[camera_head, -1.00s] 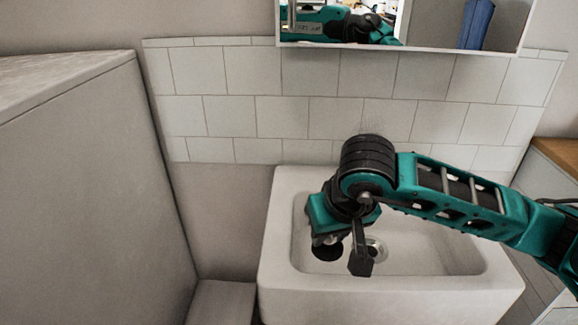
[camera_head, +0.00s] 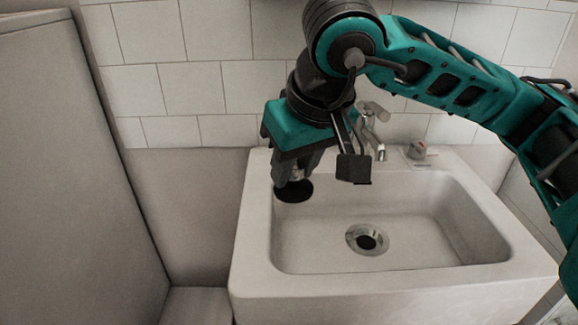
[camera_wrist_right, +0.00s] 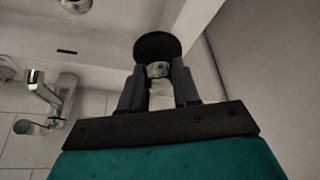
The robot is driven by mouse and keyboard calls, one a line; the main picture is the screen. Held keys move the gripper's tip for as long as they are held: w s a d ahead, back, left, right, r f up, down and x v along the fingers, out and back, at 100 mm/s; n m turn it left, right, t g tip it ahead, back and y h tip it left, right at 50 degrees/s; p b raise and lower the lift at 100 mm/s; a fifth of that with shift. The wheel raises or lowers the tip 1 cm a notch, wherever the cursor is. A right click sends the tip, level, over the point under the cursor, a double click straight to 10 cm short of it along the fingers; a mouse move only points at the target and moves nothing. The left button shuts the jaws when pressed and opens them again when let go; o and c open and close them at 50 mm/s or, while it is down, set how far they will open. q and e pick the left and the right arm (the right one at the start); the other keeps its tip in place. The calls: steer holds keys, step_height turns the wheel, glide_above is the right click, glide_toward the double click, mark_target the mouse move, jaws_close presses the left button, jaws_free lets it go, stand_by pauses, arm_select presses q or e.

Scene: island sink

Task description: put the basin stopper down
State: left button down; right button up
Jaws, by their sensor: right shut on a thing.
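The basin stopper, a round black disc (camera_head: 294,191), hangs under my right gripper (camera_head: 297,178) at the back left of the white sink (camera_head: 400,285). In the right wrist view the stopper (camera_wrist_right: 158,46) sits at the tips of my right gripper (camera_wrist_right: 158,72), whose two fingers are shut on it. The stopper appears held above the basin's left inner wall, apart from the drain; its exact height is hard to tell. The metal drain (camera_head: 367,240) is open in the basin floor, to the right and nearer. My left gripper is not in view.
A chrome faucet (camera_head: 374,130) stands at the sink's back edge, partly behind my right arm. A tall grey panel (camera_head: 70,170) stands left. The basin floor is clear.

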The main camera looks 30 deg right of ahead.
steer(key=w+d, duration=0.2)
steer(key=w, duration=0.4)
steer(key=w+d+f+b, duration=0.1)
steer(key=w+d, duration=0.2)
steer(key=w, duration=0.2)
steer(key=w+d, duration=0.3)
steer(key=w, duration=0.3)
steer(key=shift+w+d+f, duration=0.25)
steer(key=shift+w+f, duration=0.05)
step_height(320, 180, down, 5)
steer(key=shift+r+b, duration=0.1)
steer(key=shift+b, duration=0.9)
steer(key=shift+w+d+f, duration=0.1)
steer(key=shift+w+f, duration=0.05)
steer(key=shift+f, duration=0.2)
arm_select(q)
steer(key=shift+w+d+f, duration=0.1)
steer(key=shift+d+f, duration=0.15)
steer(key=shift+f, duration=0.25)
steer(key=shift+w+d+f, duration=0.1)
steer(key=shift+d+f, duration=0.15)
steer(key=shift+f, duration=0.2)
arm_select(e)
steer(key=shift+r, duration=0.1)
steer(key=o, duration=1)
steer(key=shift+o, duration=0.2)
